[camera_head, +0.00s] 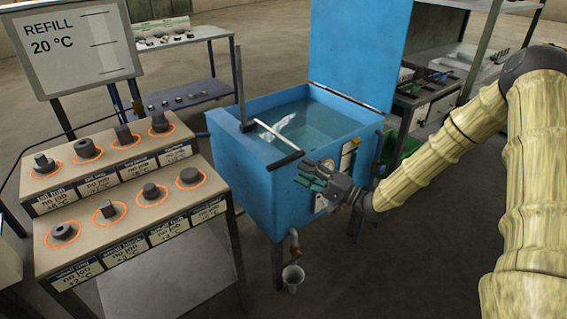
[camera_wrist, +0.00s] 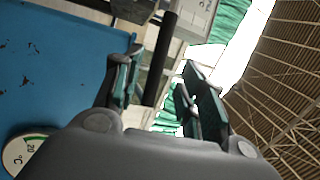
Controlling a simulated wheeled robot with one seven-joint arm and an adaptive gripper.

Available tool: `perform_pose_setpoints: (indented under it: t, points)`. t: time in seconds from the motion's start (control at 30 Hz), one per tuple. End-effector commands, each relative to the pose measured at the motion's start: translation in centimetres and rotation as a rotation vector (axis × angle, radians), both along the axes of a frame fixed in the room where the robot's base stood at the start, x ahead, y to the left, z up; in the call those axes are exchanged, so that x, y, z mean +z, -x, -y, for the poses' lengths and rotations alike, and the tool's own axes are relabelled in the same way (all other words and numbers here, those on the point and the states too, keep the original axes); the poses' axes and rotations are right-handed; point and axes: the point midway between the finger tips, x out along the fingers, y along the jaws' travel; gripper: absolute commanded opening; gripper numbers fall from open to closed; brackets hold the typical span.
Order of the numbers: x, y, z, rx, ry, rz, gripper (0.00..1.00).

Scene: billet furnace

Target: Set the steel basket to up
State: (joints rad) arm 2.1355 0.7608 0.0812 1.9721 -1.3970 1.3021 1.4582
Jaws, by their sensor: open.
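The blue tank (camera_head: 240,165) stands open in the middle of the head view, with water inside. A pale metal bar (camera_head: 276,137) crosses above the water at its front corner, ending at a dark handle (camera_head: 286,160) over the front rim. A whitish shape (camera_head: 286,124) shows in the water; I cannot tell whether it is the steel basket. My gripper (camera_head: 307,178) is open beside the tank's front wall, just right of and below the handle. In the wrist view my gripper (camera_wrist: 160,72) has its green-padded fingers apart, with a dark bar (camera_wrist: 164,52) seen beyond the gap.
The blue lid (camera_head: 360,50) stands raised behind the tank. A dark upright post (camera_head: 239,88) rises at its left. A stepped stand (camera_head: 120,190) with several metal pieces is at left, under a sign (camera_head: 72,45). A round gauge (camera_wrist: 24,150) sits on the tank wall. A cup (camera_head: 293,277) is below.

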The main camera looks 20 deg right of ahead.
Motion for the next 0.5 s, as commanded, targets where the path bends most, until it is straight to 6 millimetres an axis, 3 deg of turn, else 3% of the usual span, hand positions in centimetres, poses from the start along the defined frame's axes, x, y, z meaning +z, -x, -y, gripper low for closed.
perform_pose_setpoints:
  t: [0.5]
  points:
    - [1.2,-5.2,-4.9,0.000,0.003,-0.002,0.41]
